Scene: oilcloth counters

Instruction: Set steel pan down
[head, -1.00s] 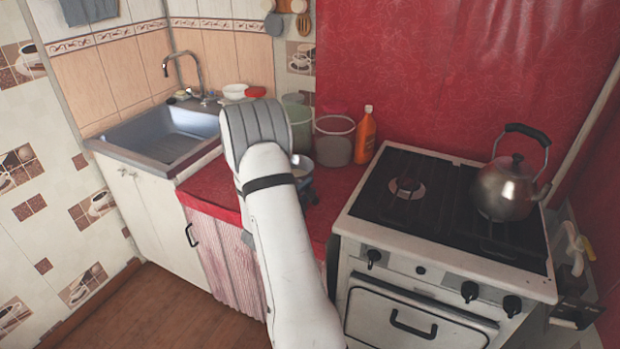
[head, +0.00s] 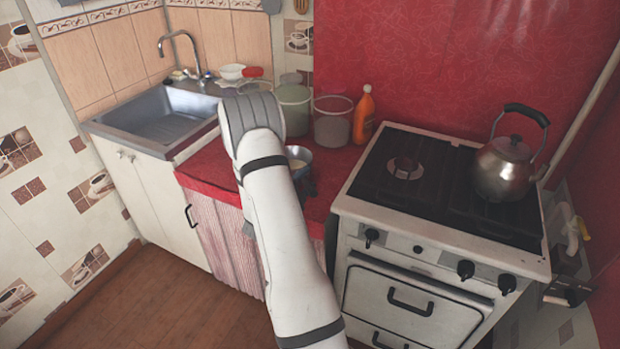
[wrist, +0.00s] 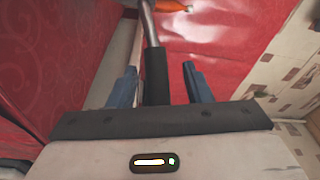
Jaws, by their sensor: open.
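The steel pan (head: 299,158) is on the red counter between the sink and the stove, partly hidden behind my arm. Its black handle (wrist: 156,78) and the metal stem beyond it show in the wrist view. My gripper (wrist: 161,72) is open, with one blue finger on each side of the handle and a visible gap on both sides. In the head view my arm hides most of the gripper.
The red counter (head: 205,171) holds a clear bucket (head: 332,122), a greenish container (head: 294,108) and an orange bottle (head: 364,117) behind the pan. The stove (head: 440,235) stands close on the right, with a kettle (head: 503,170) on top. The sink (head: 165,125) is at left.

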